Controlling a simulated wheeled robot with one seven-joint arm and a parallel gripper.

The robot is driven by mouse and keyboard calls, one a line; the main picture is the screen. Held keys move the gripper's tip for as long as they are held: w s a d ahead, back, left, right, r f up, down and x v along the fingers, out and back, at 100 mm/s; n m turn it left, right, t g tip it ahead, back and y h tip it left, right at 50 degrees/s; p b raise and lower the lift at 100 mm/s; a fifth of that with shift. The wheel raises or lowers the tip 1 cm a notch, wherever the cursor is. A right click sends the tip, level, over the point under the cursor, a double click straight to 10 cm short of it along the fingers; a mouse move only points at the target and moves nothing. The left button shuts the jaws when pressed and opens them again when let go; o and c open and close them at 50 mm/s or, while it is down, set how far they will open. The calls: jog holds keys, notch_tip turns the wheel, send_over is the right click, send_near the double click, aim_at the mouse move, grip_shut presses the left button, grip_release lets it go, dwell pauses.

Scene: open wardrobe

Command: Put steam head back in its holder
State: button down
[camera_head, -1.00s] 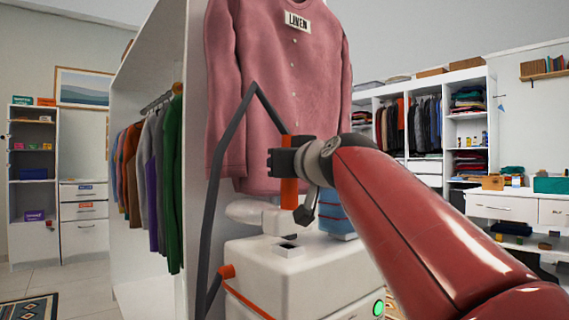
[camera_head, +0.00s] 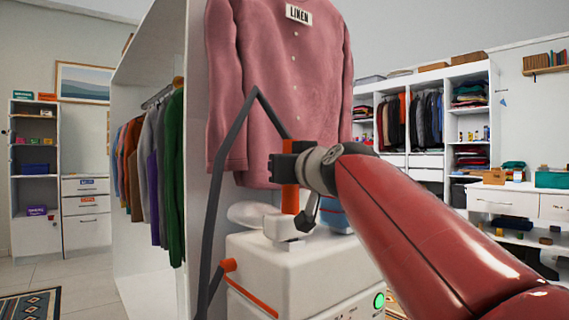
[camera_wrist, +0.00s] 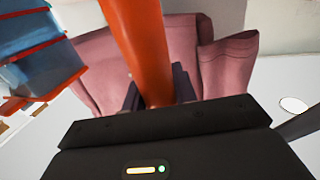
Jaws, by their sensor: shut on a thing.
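The steam head has an orange handle (camera_head: 290,199) and a white head (camera_head: 252,213) pointing left. My gripper (camera_head: 284,168) is shut around the handle, which is upright. The handle also shows in the wrist view (camera_wrist: 138,45), between the jaws. The white steamer body (camera_head: 275,265) stands below, with a green button. The bottom of the steam head is low against the body's top, where the holder slot is now hidden; I cannot tell whether it is inside. A dark grey hose (camera_head: 228,150) rises from an orange fitting on the body and bends down to the handle.
A pink shirt (camera_head: 275,90) marked LINEN hangs just behind the gripper. A blue container (camera_head: 334,214) stands close behind, right of the handle; it shows in the wrist view (camera_wrist: 40,60). A white wardrobe panel (camera_head: 200,150) stands at left.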

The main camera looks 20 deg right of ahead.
jog(key=c, duration=1)
grip_release()
jog(key=shift+f, duration=0.1)
jog(key=shift+c, duration=0.2)
jog(key=shift+s, duration=0.1)
jog(key=s+d, duration=0.1)
jog(key=s, duration=0.6)
jog(key=shift+s, duration=0.3)
